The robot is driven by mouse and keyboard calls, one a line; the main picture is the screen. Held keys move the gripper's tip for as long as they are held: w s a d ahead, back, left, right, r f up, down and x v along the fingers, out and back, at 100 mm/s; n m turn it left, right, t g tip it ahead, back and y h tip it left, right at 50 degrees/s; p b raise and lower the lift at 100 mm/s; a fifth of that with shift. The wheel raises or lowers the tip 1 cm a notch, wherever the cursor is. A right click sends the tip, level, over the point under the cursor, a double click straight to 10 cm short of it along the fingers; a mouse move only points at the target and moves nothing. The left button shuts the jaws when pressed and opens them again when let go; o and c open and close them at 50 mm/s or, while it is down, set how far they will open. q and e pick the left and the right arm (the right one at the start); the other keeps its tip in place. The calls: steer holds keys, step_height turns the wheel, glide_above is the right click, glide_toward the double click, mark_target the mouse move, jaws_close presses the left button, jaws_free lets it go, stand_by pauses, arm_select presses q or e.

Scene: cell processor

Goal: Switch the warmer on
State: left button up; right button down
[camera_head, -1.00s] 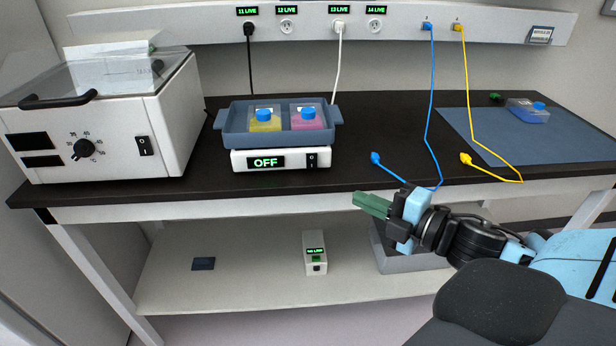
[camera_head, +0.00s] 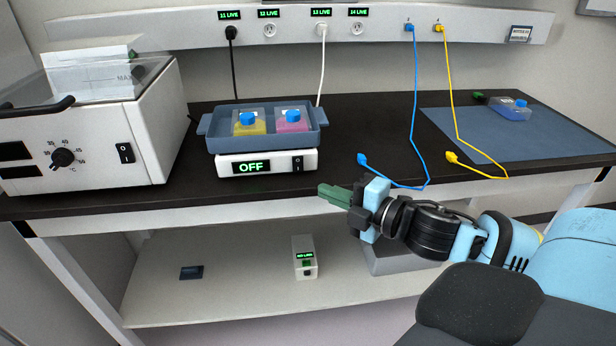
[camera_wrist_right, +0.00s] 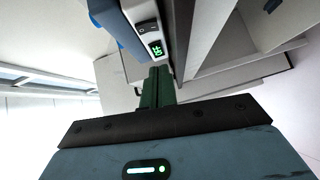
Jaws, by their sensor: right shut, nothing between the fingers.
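The warmer (camera_head: 222,168) is a white box on the black bench with a green display (camera_head: 252,167) reading OFF. A black rocker switch (camera_head: 297,163) is on its front, right of the display. A blue-grey tray (camera_head: 222,143) sits on top with a yellow flask (camera_head: 249,126) and a pink flask (camera_head: 292,123). My right gripper (camera_head: 322,190) is shut and empty, in front of the bench edge, below and right of the switch and apart from it. In the right wrist view the green fingers (camera_wrist_right: 158,80) point towards the warmer's display (camera_wrist_right: 157,48) and switch (camera_wrist_right: 147,28). My left gripper is not in view.
A white water-bath-like machine (camera_head: 85,145) with a dial stands at left. Loose blue (camera_head: 363,159) and yellow (camera_head: 452,157) plugs lie on the bench to the right. A blue mat (camera_head: 500,135) holds another flask (camera_head: 510,108). A small white box (camera_head: 306,262) stands on the lower shelf.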

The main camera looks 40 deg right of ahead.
mark_target(295, 170)
steer(key=shift+x, duration=2.65)
steer(key=shift+w+d+f, duration=0.1)
steer(key=shift+w+d, duration=0.45)
steer(key=shift+w, duration=0.2)
steer(key=shift+w+d+f, duration=0.1)
steer(key=shift+w+d, duration=0.45)
steer(key=shift+w, duration=0.2)
steer(key=shift+w+d+f+b, duration=0.1)
steer(key=shift+w+f+b, duration=0.1)
steer(key=shift+b, duration=0.15)
steer(key=shift+r, duration=0.1)
